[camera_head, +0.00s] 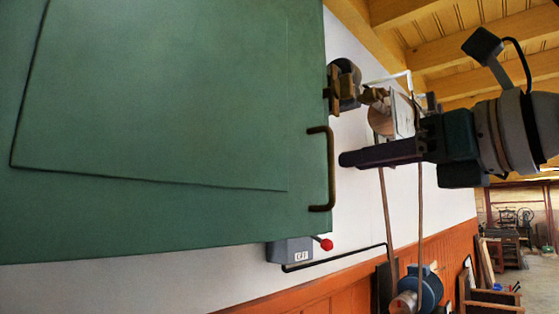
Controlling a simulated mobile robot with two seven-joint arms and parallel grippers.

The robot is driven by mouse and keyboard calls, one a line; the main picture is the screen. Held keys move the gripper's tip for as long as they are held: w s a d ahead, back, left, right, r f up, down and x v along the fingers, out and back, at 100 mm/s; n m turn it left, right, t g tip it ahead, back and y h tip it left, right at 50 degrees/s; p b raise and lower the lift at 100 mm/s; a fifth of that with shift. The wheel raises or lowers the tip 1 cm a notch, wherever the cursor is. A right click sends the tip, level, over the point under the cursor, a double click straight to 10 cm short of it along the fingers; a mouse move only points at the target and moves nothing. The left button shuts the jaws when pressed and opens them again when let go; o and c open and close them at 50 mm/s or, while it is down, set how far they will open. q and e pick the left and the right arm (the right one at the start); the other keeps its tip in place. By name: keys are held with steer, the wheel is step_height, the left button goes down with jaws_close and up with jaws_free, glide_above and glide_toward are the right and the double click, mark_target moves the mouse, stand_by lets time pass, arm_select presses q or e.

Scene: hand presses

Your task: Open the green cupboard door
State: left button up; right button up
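The green cupboard door (160,130) fills the left side of the view, with a raised panel on its face. A dark brass-like bar handle (330,168) is fixed upright near its right edge. My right gripper (348,159) comes in from the right. Its dark finger tip is just right of the handle, level with its middle, with a small gap in the picture. It does not hold the handle. The fingers overlap from this side, so I cannot tell their opening. My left gripper is not in view. The inside of the cupboard is hidden.
A grey box (291,250) with a red-knobbed lever sits on the white wall below the door's corner. A bracketed mechanism (346,85) stands behind the door's upper right edge. A blue motor (425,288) is low at centre right. Open floor shows at far right.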

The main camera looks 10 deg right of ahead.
mark_target(333, 165)
steer(key=p+x, duration=0.1)
steer(key=x, duration=0.5)
steer(key=shift+p, duration=0.35)
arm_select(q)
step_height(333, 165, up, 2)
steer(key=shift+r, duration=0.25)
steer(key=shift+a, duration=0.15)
arm_select(e)
jaws_close()
stand_by(0.5)
